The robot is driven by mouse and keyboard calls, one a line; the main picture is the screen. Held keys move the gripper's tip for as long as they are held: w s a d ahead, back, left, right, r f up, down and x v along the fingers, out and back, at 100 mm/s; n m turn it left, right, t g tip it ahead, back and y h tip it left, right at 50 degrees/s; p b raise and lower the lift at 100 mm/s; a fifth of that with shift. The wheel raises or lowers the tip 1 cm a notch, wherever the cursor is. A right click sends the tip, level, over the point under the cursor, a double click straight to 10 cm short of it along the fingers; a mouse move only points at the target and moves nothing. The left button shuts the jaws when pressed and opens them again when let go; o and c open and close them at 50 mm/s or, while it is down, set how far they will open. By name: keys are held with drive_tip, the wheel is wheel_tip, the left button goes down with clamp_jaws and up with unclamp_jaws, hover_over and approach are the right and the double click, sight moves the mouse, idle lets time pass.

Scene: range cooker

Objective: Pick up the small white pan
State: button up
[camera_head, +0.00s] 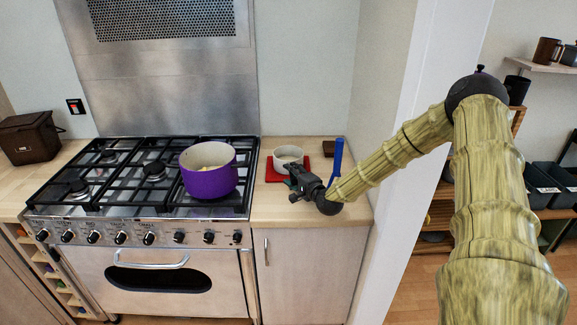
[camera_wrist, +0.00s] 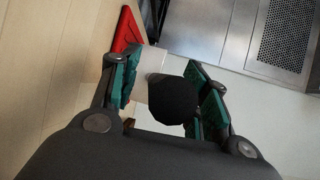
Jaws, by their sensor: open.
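The small white pan (camera_head: 288,154) sits on a red mat (camera_head: 273,171) on the wooden counter, right of the cooker. My gripper (camera_head: 294,178) is just in front of the pan, low over the counter, and hides part of its near side. In the wrist view the open green-padded fingers (camera_wrist: 169,95) stand on both sides of a dark rounded shape (camera_wrist: 173,101). It may be the end of the pan's handle, but I cannot be sure. The red mat (camera_wrist: 127,30) shows beyond the left finger. Contact cannot be made out.
A purple pot (camera_head: 208,182) stands on the black cooker grates (camera_head: 110,179), left of the pan. A blue upright item (camera_head: 337,158) stands close to my gripper's right, and a small brown block (camera_head: 329,148) lies behind. A wall edge (camera_head: 397,150) bounds the counter's right.

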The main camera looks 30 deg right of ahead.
clamp_jaws()
drive_tip(key=shift+r, duration=0.15)
idle(0.4)
